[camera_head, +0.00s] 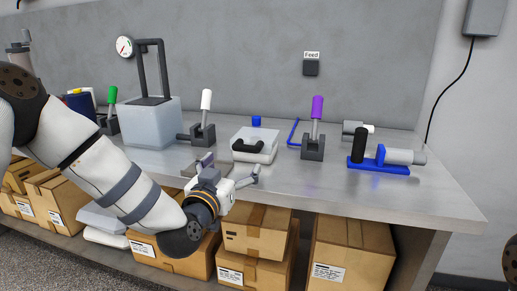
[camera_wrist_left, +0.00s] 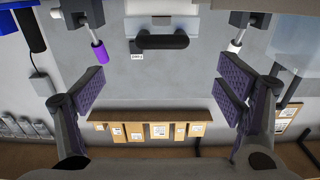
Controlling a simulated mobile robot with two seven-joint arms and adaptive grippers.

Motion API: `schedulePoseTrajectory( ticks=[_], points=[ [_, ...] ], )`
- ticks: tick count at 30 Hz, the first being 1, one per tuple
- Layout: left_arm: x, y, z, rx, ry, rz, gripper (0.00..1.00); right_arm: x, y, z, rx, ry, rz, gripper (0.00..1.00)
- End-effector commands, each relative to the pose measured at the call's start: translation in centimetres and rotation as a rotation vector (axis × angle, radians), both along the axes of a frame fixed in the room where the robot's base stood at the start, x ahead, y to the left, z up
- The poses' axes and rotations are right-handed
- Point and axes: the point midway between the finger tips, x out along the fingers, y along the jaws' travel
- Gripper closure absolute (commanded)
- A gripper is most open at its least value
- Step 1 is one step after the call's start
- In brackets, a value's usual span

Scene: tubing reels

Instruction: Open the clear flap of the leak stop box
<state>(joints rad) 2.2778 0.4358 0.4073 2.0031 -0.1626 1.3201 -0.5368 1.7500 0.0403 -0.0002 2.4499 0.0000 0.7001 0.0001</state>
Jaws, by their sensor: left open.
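A white rounded box (camera_head: 243,154) with a dark bar across its front stands on the bench between the white and purple levers. I cannot tell for certain that it is the leak stop box, and I cannot make out a clear flap. A dark bar between the levers shows at the top of the left wrist view (camera_wrist_left: 162,41). My left gripper (camera_head: 229,167) is at the bench's front edge, in front and to the left of the white box. My right gripper is not in view.
A white lever (camera_head: 206,100) and a purple lever (camera_head: 317,108) flank the white box. A translucent tank (camera_head: 150,124) stands left, a blue-based device (camera_head: 378,167) right. A dark box (camera_head: 311,68) labelled Feed is on the wall. Cardboard boxes (camera_head: 350,250) fill the shelf below.

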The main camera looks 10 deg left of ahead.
Motion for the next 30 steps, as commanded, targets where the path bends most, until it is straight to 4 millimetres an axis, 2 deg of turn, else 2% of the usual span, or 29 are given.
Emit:
schedulePoseTrajectory(
  ticks=[3, 9, 12, 17, 24, 25, 30],
  points=[
    [2.6, -0.1, -0.9, 0.0, 0.01, 0.001, 0.14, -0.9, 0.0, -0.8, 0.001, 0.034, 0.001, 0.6],
    [7.7, -0.2, -1.2, -0.001, 0.014, 0.001, 0.14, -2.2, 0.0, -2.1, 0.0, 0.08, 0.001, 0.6],
    [9.6, -0.3, -1.0, 0.0, 0.012, 0.0, 0.14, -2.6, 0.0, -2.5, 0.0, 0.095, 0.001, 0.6],
    [11.1, -0.4, -0.6, -0.001, 0.009, -0.001, 0.14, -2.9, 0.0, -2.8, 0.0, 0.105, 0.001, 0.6],
    [11.3, -0.4, -0.3, -0.001, 0.007, -0.002, 0.14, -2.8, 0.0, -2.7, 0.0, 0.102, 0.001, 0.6],
    [11.3, -0.4, -0.3, -0.001, 0.007, -0.002, 0.16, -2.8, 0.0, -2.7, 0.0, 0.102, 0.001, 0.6],
    [11.2, -0.4, -0.3, -0.001, 0.007, -0.002, 0.55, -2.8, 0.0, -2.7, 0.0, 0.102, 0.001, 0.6]
  ],
)
